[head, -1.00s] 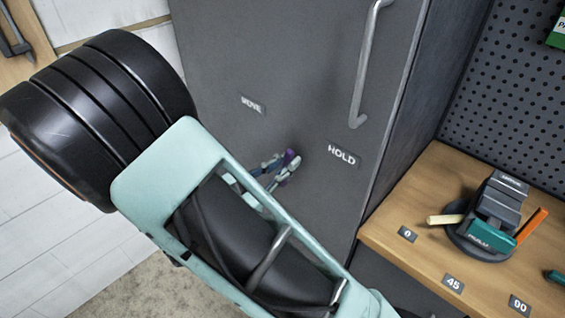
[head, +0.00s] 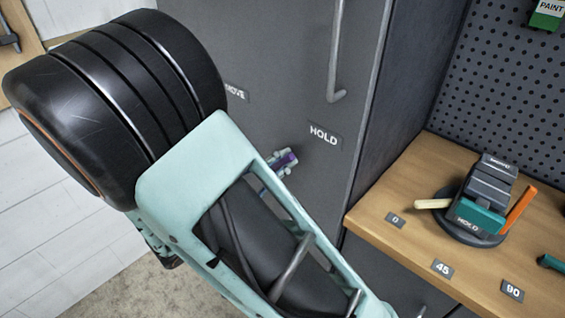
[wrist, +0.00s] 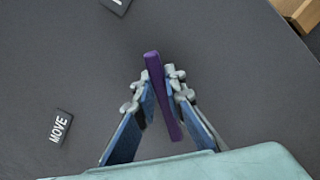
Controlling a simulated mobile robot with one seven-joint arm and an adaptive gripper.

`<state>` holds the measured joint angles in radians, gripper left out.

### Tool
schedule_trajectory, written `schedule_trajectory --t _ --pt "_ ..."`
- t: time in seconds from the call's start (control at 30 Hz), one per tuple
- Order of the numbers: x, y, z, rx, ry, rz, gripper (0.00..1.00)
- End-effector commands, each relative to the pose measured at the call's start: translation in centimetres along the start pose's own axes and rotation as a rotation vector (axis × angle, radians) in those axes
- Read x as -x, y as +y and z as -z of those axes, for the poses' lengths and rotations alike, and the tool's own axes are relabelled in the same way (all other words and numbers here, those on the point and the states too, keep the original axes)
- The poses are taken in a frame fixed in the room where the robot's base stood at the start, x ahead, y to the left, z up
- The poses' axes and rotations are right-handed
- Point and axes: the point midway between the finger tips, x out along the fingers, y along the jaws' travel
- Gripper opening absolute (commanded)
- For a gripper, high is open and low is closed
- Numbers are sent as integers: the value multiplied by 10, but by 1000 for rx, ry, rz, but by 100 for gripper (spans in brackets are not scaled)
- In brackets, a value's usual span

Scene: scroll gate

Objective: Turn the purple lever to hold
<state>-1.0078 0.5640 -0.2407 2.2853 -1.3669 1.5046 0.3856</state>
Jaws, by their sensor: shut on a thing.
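The purple lever (head: 289,159) is on the grey cabinet front, below and left of the HOLD label (head: 324,135) and below and right of the MOVE label (head: 236,93). In the wrist view the lever (wrist: 153,66) is a long thin bar between my fingers, its far end poking past the fingertips. My gripper (head: 281,163) is shut on it, with the blue-padded fingers on both sides in the wrist view (wrist: 158,88). MOVE (wrist: 60,127) lies to the left there, and a cut-off label (wrist: 117,4) is at the top. The lever's pivot cannot be made out.
A vertical handle (head: 337,60) stands out from the cabinet above HOLD. At right, a wooden bench (head: 375,208) holds a vise-like device (head: 480,205) and angle labels. A pegboard (head: 500,90) is behind. My arm covers much of the left side.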

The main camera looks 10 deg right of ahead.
Motion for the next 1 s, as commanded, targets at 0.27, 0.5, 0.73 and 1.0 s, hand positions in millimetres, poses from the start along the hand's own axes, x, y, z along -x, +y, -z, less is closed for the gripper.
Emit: schedule_trajectory --t 0.27,0.5,0.73,1.0 --pt "0 -2 0 -7 0 5 0" --pt "0 -2 0 -6 0 4 28" --pt "0 -1 0 -5 0 3 29" --pt "24 0 2 -6 4 0 29"
